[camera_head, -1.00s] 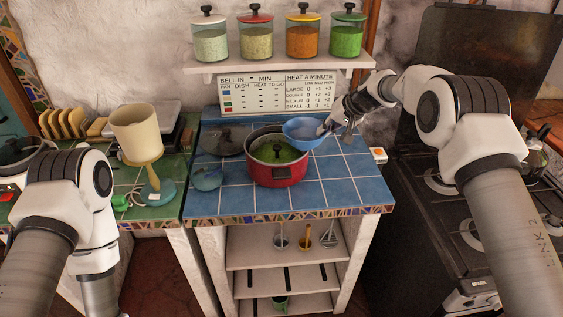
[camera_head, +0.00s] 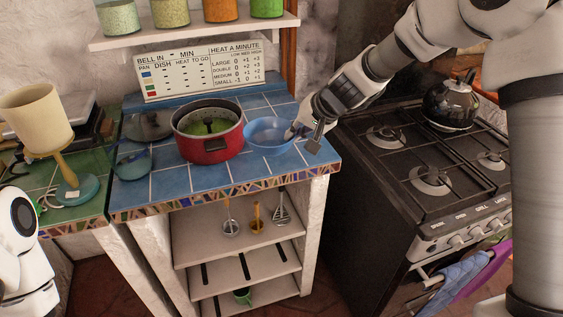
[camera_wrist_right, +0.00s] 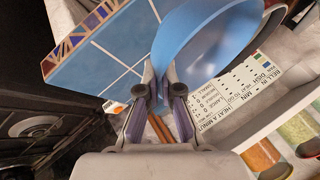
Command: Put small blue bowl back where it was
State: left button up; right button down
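The small blue bowl (camera_head: 268,133) is at the right side of the blue-tiled counter (camera_head: 195,179), just right of the red pot (camera_head: 210,150). My right gripper (camera_head: 297,131) is at the bowl's right edge. In the right wrist view the bowl (camera_wrist_right: 212,42) is large, and the fingers of my right gripper (camera_wrist_right: 160,78) are closed on its rim. The bowl is low over the tiles; I cannot tell whether it touches them. The red pot has green contents. My left gripper is out of view; only part of my left arm shows.
The stove (camera_head: 425,165) with a black kettle (camera_head: 451,103) stands right. A sign (camera_head: 200,70) is at the counter's back. Front right tiles are clear.

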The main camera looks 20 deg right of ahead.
jog(key=s+f, duration=0.2)
jog(key=s, duration=0.4)
jog(key=shift+m, duration=0.3)
jog(key=w+d+p, duration=0.2)
jog(key=w+p, duration=0.1)
jog(key=w, duration=0.1)
jog(key=w+d+p, duration=0.2)
jog(key=w, duration=0.2)
jog(key=w+d+f+p, duration=0.1)
jog(key=w+d+p, duration=0.1)
jog(key=w, duration=0.3)
jog(key=shift+d+p, duration=0.1)
jog(key=shift+p, duration=0.7)
jog(key=shift+w+d+f, duration=0.1)
jog(key=shift+w+f, duration=0.15)
jog(key=shift+f, duration=0.5)
jog(key=shift+w+d+f, duration=0.1)
jog(key=shift+w+f, duration=0.15)
jog(key=shift+f, duration=0.45)
jog(key=shift+w+d+f, duration=0.1)
jog(key=shift+w+f, duration=0.15)
jog(key=shift+f, duration=0.5)
jog(key=shift+s+a+f, duration=0.1)
jog(key=shift+f, duration=0.05)
jog(key=c, duration=1.3)
grip_release()
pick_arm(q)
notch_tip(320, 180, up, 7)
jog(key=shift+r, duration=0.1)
